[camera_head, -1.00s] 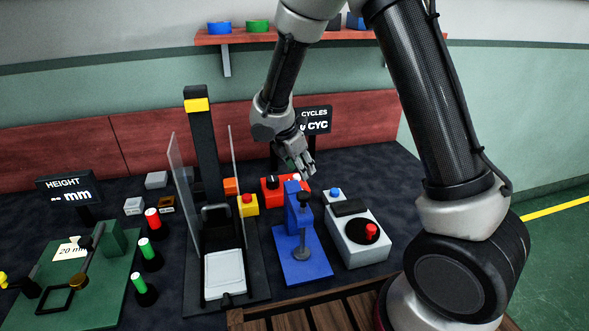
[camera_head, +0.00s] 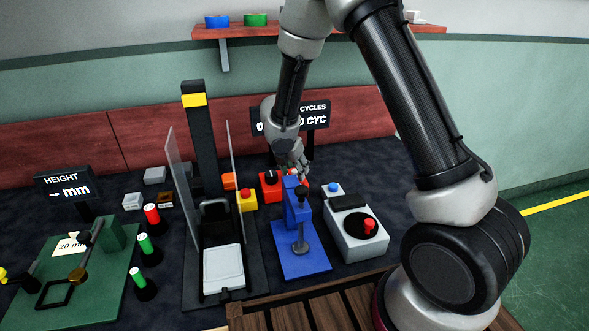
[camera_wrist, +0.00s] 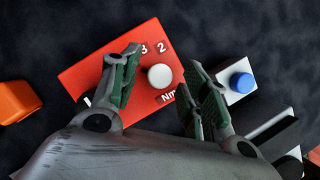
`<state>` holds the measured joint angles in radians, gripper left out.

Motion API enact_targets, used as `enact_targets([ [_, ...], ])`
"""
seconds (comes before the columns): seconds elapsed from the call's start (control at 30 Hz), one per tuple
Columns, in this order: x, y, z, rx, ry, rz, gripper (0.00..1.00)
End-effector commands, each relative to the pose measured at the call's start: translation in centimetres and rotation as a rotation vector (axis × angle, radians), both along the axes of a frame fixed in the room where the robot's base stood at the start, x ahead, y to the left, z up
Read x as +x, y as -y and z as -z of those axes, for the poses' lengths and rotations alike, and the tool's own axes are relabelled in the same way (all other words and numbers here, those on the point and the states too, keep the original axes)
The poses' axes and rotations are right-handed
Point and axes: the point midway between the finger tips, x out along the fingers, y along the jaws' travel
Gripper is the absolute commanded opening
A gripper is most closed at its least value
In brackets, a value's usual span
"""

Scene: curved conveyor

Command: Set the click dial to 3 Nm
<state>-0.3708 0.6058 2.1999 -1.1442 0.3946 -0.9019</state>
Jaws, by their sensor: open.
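The red box (camera_head: 270,191) stands behind the blue press, with a black knob (camera_head: 272,177) on its left part. In the wrist view, the red box (camera_wrist: 97,68) bears the figures "3" and "2", the letters "Nm" and a round white knob (camera_wrist: 160,76). My gripper (camera_wrist: 166,66) is open above the box, its fingers on either side of the white knob in the picture. Contact cannot be told. The left finger covers part of the box, and the dial's setting is not readable. In the head view my gripper (camera_head: 302,172) is over the box's right part, partly behind the press.
The blue press (camera_head: 297,220) stands close in front. A grey box with a blue button (camera_head: 334,188) and red knob (camera_head: 369,226) is to the right. A yellow box with a red button (camera_head: 246,200) and a clear-guarded black stand (camera_head: 194,130) are left. A CYCLES display (camera_head: 318,116) stands behind.

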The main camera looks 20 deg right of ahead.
Motion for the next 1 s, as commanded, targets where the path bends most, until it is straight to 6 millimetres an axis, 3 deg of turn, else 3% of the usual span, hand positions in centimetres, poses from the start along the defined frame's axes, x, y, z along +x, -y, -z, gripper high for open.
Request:
enact_targets([
  [0.17, 0.0, -0.01, -0.02, 0.0, 0.0, 0.0, 0.43],
  [0.4, 0.0, -0.02, -0.04, 0.0, 0.0, 0.0, 0.0],
  [0.73, 0.02, -0.09, -0.03, 0.0, 0.0, 0.034, 0.0],
  [1.0, 0.14, -0.2, -0.02, -0.001, 0.001, 0.191, 0.0],
])
